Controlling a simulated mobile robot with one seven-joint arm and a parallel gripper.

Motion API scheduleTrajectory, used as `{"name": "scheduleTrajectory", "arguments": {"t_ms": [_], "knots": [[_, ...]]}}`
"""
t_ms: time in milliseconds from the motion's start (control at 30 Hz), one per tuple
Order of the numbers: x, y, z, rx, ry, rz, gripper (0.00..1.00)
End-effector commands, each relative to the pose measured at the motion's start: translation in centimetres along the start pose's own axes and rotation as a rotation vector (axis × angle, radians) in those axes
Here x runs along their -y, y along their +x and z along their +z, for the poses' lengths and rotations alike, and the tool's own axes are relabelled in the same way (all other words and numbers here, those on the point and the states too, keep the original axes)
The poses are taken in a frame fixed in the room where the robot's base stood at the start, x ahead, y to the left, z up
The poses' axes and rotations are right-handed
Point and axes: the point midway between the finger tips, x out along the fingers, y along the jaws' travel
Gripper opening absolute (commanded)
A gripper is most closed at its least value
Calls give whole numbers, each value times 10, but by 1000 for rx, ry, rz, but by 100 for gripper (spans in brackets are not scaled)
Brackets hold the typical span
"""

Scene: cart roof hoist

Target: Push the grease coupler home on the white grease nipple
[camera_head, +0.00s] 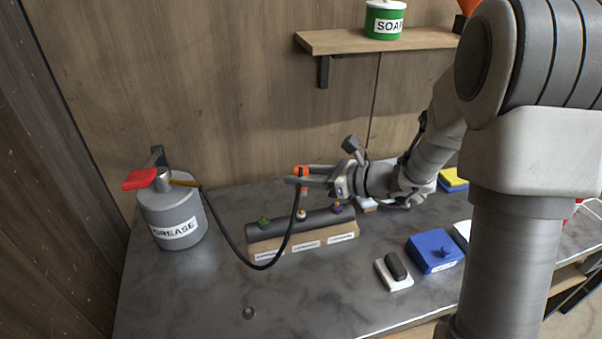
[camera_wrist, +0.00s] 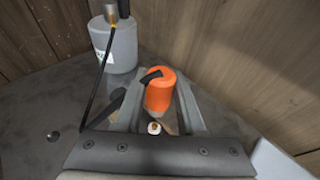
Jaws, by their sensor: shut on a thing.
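My gripper (camera_head: 297,178) is shut on the orange grease coupler (camera_head: 302,171), with a finger on each side of it. In the wrist view the coupler (camera_wrist: 159,95) sits between the fingers. A black hose (camera_head: 236,247) runs from it to the grey grease pot (camera_head: 172,218). The white grease nipple (camera_head: 301,214) is the middle one on a dark bar (camera_head: 286,225). In the head view the coupler is above this nipple, with a gap between them. The wrist view shows a white nipple (camera_wrist: 154,128) just below the coupler in the picture.
A green nipple (camera_head: 264,222) is left of the white one and a purple nipple (camera_head: 337,208) right of it. A blue box (camera_head: 434,251) and a white block with a dark top (camera_head: 394,272) are to the right. The front left of the bench is mostly clear.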

Motion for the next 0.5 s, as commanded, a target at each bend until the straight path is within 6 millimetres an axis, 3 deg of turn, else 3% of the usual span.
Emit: {"name": "scheduleTrajectory", "arguments": {"t_ms": [200, 500], "knots": [[0, 8, -25, 0, 1, 0, 0], [0, 10, -34, 0, 0, 0, 0]]}}
